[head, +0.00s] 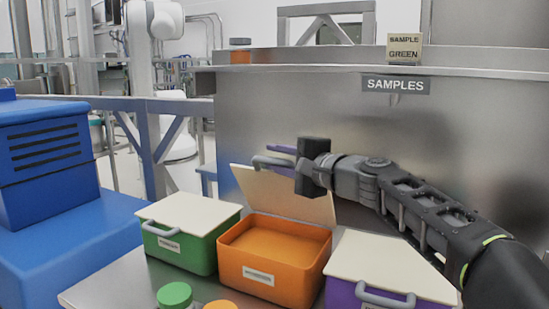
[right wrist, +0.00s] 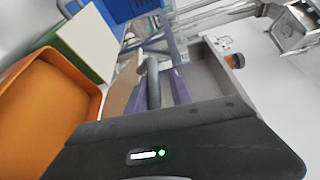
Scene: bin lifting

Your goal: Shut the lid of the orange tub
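The orange tub (head: 285,292) stands open on the metal table between two other tubs. Its cream lid (head: 290,197) is tilted up at the back and has a grey handle (head: 268,162) at its raised edge. My right gripper (head: 281,160) is at this edge, with its purple fingers on either side of the handle. In the right wrist view, the handle (right wrist: 153,82) lies between the fingers (right wrist: 160,88), with a gap that looks open. The tub's orange inside (right wrist: 45,105) shows at the left there. My left gripper is in neither view.
A green tub (head: 190,250) with its lid down is at the left, and a purple tub (head: 345,292) with its lid down at the right. A green round lid (head: 174,294) lies in front. A metal wall with a SAMPLES sign (head: 395,85) stands behind.

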